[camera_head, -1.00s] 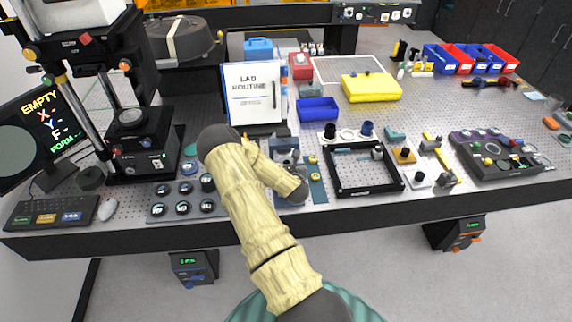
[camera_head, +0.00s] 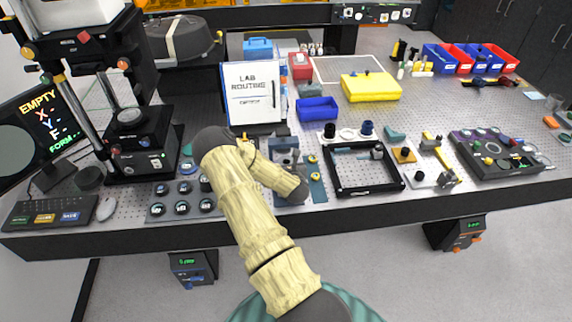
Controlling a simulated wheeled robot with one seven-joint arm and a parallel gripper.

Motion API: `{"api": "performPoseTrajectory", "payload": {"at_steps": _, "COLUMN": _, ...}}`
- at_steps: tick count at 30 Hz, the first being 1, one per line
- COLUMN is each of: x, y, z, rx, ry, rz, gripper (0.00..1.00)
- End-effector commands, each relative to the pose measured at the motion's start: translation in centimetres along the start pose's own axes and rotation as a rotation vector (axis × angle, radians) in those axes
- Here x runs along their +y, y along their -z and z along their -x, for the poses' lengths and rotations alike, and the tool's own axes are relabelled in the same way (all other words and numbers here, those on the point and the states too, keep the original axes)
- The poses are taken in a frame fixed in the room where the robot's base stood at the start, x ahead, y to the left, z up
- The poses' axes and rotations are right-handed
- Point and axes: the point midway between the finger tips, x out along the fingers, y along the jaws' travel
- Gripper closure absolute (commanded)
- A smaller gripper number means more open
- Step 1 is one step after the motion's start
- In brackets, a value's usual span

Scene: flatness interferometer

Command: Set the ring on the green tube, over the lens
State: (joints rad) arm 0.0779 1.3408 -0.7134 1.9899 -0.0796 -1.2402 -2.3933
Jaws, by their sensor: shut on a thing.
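My arm crosses the middle of the bench, and its bent wrist comes down beside a grey fixture (camera_head: 283,146). My gripper and anything in it are hidden behind the arm. I cannot make out the ring or the lens. A small teal piece (camera_head: 188,150) shows just left of my arm, partly hidden; I cannot tell whether it is the green tube. Another teal piece (camera_head: 394,134) lies right of a white holder (camera_head: 348,136) with dark blue round parts.
A black square frame (camera_head: 366,191) stands right of my wrist. A pad with several dark round pieces (camera_head: 182,208) lies left of my arm. A white binder (camera_head: 253,94) and blue bin (camera_head: 318,109) stand behind. The black interferometer stand (camera_head: 137,165) is at left.

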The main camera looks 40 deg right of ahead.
Motion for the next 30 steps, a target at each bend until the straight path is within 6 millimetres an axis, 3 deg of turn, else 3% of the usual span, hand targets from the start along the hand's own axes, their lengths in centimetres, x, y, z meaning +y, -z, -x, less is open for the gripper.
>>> {"api": "performPoseTrajectory", "payload": {"at_steps": 30, "x": 0.0, "y": 1.0, "z": -0.4, "rx": 0.0, "ry": 0.0, "rz": 0.0, "gripper": 0.65}}
